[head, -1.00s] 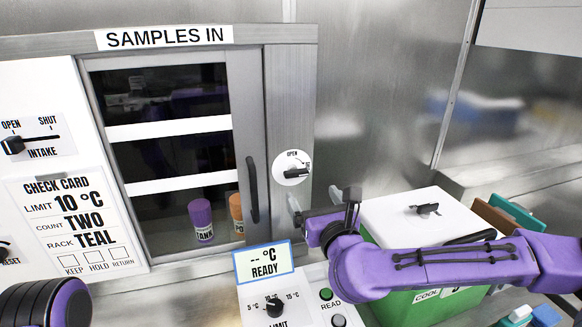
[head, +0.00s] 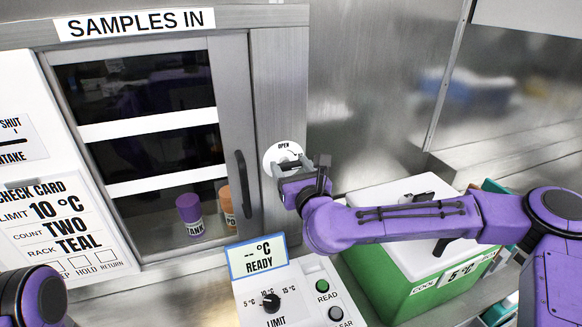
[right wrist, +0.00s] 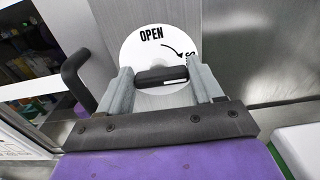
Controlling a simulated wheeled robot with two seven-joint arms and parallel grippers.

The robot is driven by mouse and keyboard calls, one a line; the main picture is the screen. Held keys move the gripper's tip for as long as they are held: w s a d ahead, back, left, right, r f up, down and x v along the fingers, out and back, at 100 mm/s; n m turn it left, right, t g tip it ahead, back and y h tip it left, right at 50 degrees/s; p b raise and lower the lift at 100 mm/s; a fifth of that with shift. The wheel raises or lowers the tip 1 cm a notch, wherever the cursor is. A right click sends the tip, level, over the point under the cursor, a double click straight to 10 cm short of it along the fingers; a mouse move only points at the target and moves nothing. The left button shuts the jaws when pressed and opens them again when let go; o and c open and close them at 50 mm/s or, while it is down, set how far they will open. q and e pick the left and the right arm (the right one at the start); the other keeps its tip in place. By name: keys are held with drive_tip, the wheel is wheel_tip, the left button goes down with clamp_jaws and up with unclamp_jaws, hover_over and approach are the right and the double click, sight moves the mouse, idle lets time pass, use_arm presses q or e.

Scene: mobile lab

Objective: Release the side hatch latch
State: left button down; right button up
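The hatch latch is a round white dial (right wrist: 158,50) marked OPEN, with a curved arrow toward a second, partly hidden word. A black knob (right wrist: 162,78) lies level across it, with a white mark at its right end. In the head view the dial (head: 284,152) sits on the grey frame right of the hatch door. My right gripper (head: 296,168) is at the dial. In the right wrist view its fingers (right wrist: 163,86) are apart, one at each end of the knob; contact cannot be told. Only a part of my left arm shows, at the lower left; its gripper is out of view.
The SAMPLES IN hatch door (head: 229,130) is shut, with a black handle (head: 243,182). Behind its glass stand a purple tank (head: 190,210) and an orange container (head: 226,206). Below are a reader panel (head: 262,285) and a green cooler (head: 400,296) with white lid, under my right arm.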

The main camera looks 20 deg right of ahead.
drive_tip(key=shift+c, duration=1.3)
drive_tip(key=n+b, duration=0.1)
drive_tip(key=n, duration=0.2)
drive_tip(key=shift+a+n, duration=0.1)
drive_tip(key=shift+n, duration=0.2)
drive_tip(key=n+b, duration=0.1)
drive_tip(key=n, duration=0.3)
drive_tip(key=shift+a+n, duration=0.1)
drive_tip(key=shift+n, duration=0.2)
drive_tip(key=n, duration=0.5)
drive_tip(key=shift+a, duration=0.15)
drive_tip(key=shift+w+n, duration=0.1)
drive_tip(key=shift+n, duration=2.2)
